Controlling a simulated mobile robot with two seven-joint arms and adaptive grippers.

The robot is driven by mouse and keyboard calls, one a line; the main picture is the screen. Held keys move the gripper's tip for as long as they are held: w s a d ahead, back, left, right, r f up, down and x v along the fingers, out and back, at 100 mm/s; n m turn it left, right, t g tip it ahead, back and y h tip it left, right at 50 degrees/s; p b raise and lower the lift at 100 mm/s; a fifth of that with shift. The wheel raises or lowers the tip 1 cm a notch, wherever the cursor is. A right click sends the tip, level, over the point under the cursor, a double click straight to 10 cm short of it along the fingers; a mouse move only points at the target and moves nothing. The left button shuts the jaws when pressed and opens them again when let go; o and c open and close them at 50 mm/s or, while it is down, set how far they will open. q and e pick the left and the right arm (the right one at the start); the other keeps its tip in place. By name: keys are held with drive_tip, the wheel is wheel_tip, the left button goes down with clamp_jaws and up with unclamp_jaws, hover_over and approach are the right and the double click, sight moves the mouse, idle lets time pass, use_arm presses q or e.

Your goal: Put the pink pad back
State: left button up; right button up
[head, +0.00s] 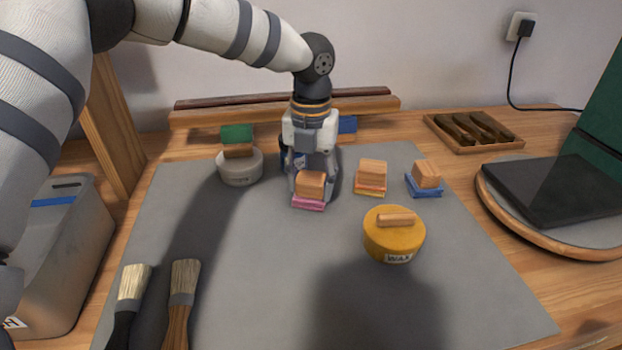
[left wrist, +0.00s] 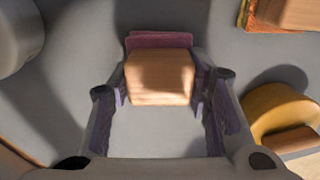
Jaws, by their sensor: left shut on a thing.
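The pink pad (head: 307,204) has a wooden block (head: 310,184) as its grip and is near the middle of the grey mat. My left gripper (head: 309,191) points down and is shut on that block, one finger on each side. In the left wrist view, the block (left wrist: 160,78) is between the fingers, with the pink pad (left wrist: 158,40) showing past its far edge. I cannot tell whether the pad touches the mat. My right gripper is in neither view.
Right of the gripper are an orange-yellow pad (head: 371,178), a blue pad (head: 424,180) and a yellow wax tin (head: 394,240). Left is a green pad (head: 237,134) on a grey tin (head: 240,169). Two brushes (head: 182,300) lie front left. The front middle of the mat (head: 260,290) is clear.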

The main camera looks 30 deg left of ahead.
sight(311, 177)
use_arm(q)
drive_tip(key=o, duration=1.1)
drive_tip(key=shift+f, duration=0.15)
wheel_tip(311, 177, up, 12)
drive_tip(key=shift+r, duration=0.2)
